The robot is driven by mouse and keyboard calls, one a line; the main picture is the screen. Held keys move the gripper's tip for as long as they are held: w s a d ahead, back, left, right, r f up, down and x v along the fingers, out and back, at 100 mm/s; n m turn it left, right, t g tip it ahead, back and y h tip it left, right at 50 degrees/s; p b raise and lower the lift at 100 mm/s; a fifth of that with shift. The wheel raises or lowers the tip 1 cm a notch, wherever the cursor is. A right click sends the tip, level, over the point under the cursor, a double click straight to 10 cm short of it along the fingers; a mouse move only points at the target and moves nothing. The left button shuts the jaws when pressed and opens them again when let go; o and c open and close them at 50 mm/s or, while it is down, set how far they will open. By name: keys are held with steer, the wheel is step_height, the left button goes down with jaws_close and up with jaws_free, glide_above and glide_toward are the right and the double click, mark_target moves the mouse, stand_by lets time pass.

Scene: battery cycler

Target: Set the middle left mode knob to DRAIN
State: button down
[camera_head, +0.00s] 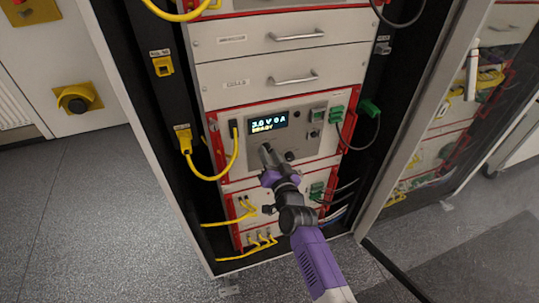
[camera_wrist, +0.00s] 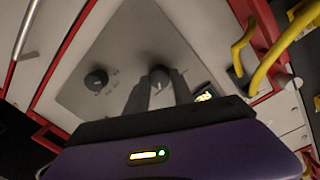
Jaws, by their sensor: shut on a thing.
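The cycler panel (camera_head: 312,144) is a grey plate with a lit display (camera_head: 267,121) reading about "3.0 V 0 A" over a smaller line that is hard to read. My gripper (camera_head: 266,149) reaches the panel's left side below the display. In the wrist view my gripper's two dark fingers (camera_wrist: 163,88) are shut on a knob (camera_wrist: 159,75), and only its rounded top shows between them. A second dark knob (camera_wrist: 96,79) stands free on the same panel; it also shows right of my gripper in the head view (camera_head: 289,156). The mode labels and the held knob's pointer cannot be read.
Yellow cables (camera_head: 232,158) loop left of the panel and cross the wrist view's upper right (camera_wrist: 268,62). Green connectors (camera_head: 336,114) with dark cables sit at the right. Drawers with handles (camera_head: 296,36) lie above. A glass door (camera_head: 410,130) stands open at right.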

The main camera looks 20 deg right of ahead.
steer(key=c, duration=1.1)
jaws_free()
steer(key=shift+s+a+r+p, duration=0.1)
steer(key=shift+s+p, duration=1.15)
steer(key=shift+s, duration=0.75)
steer(key=shift+s+r+p, duration=0.1)
steer(key=shift+s+p, duration=1.1)
steer(key=shift+s, duration=0.75)
steer(key=shift+f, duration=0.1)
